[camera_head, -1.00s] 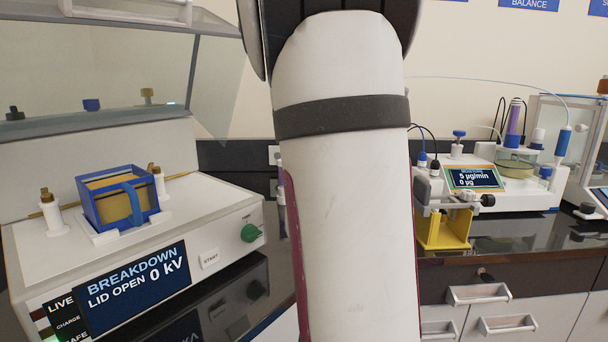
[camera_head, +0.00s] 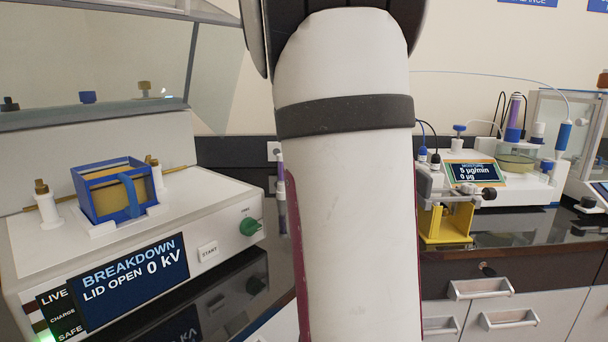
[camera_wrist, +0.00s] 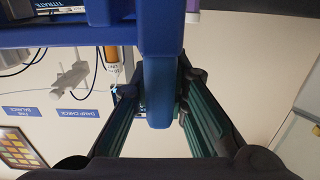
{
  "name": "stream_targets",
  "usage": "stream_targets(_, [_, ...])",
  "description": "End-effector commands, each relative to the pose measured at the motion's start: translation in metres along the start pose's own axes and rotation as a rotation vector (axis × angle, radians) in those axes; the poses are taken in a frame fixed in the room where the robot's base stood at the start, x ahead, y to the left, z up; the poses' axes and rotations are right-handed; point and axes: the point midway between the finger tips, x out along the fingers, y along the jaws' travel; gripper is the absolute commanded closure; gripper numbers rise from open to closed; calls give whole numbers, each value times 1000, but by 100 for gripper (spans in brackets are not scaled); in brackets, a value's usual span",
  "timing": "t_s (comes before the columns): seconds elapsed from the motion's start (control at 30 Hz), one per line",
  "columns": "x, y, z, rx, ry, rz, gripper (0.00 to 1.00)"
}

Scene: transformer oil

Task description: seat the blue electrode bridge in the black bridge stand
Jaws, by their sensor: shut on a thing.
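My gripper (camera_wrist: 157,98) shows in the wrist view, with its dark, green-padded fingers on either side of a blue stem. It is shut on that stem, part of a blue piece that I take for the electrode bridge (camera_wrist: 110,38). The wider blue body spans the upper part of the wrist view. In the head view my arm hides the gripper and the held piece. I cannot make out the black bridge stand in either view.
A breakdown tester (camera_head: 225,205) with its lid open stands at left, holding a blue-framed cup (camera_head: 132,212) of yellow liquid. A yellow stand (camera_head: 446,222) and a titrator (camera_head: 530,190) stand at right on the dark bench. The bench's front is partly clear there.

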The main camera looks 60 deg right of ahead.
Motion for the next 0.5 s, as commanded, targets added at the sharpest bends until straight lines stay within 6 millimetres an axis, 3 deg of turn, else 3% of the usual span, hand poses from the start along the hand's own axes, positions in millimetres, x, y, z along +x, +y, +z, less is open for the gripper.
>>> stream_targets(0.5, [1, 0, 8, 0, 6, 0, 100])
